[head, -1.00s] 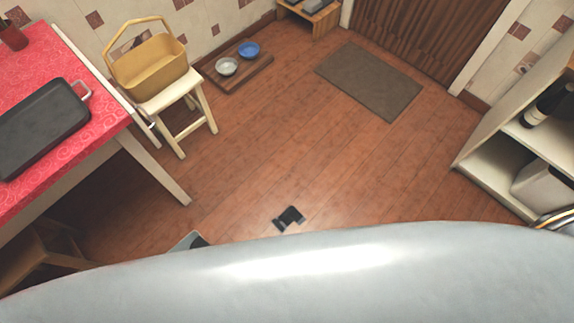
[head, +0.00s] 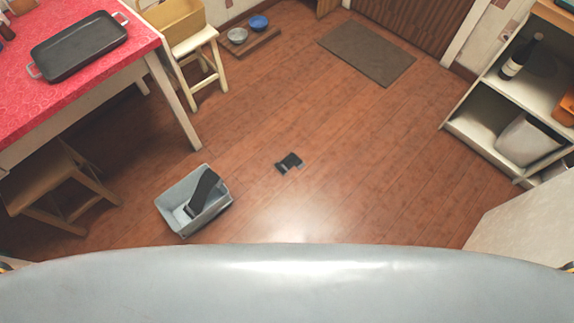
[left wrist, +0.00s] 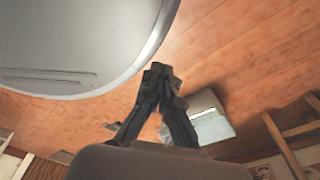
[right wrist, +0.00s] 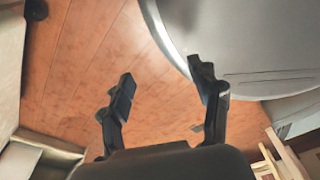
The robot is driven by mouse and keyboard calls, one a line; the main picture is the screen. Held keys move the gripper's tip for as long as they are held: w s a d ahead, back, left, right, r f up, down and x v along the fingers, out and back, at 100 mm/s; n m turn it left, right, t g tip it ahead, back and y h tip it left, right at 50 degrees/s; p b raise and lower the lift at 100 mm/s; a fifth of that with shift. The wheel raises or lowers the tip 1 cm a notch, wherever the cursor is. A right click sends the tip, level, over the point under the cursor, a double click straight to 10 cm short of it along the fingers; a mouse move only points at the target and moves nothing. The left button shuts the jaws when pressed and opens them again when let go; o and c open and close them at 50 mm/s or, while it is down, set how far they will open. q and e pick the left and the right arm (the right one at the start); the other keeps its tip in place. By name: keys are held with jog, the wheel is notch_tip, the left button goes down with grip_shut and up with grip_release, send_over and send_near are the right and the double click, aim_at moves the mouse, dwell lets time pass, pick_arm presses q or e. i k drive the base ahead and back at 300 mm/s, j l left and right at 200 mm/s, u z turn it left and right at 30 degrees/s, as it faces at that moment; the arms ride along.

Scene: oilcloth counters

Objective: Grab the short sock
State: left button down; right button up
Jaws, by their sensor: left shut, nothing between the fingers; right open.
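A small dark sock (head: 289,163), folded into a short bent shape with a grey patch, lies on the wooden floor ahead of me in the head view. A grey bin (head: 222,205) stands to its left, with a longer dark thing (head: 204,190) leaning inside; I cannot tell what that is. My left gripper (left wrist: 160,72) is shut and empty in the left wrist view, with a pale bin-like box (left wrist: 212,122) beyond it. My right gripper (right wrist: 160,88) is open and empty in the right wrist view. Neither gripper shows in the head view.
A red-covered table (head: 60,100) with a dark pan (head: 80,46) and a wooden stool (head: 50,180) stand at left. A shelf unit (head: 470,135) stands at right. A brown mat (head: 366,54) lies by the door. The floor around the sock is clear.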

aim_at(292, 160)
jog(key=i+l+z, duration=0.5)
jog(key=i, duration=0.15)
jog(key=i+l+z, duration=0.1)
jog(key=i, duration=0.65)
jog(key=i+l, duration=0.25)
jog(key=i, duration=0.5)
jog(key=z, duration=0.05)
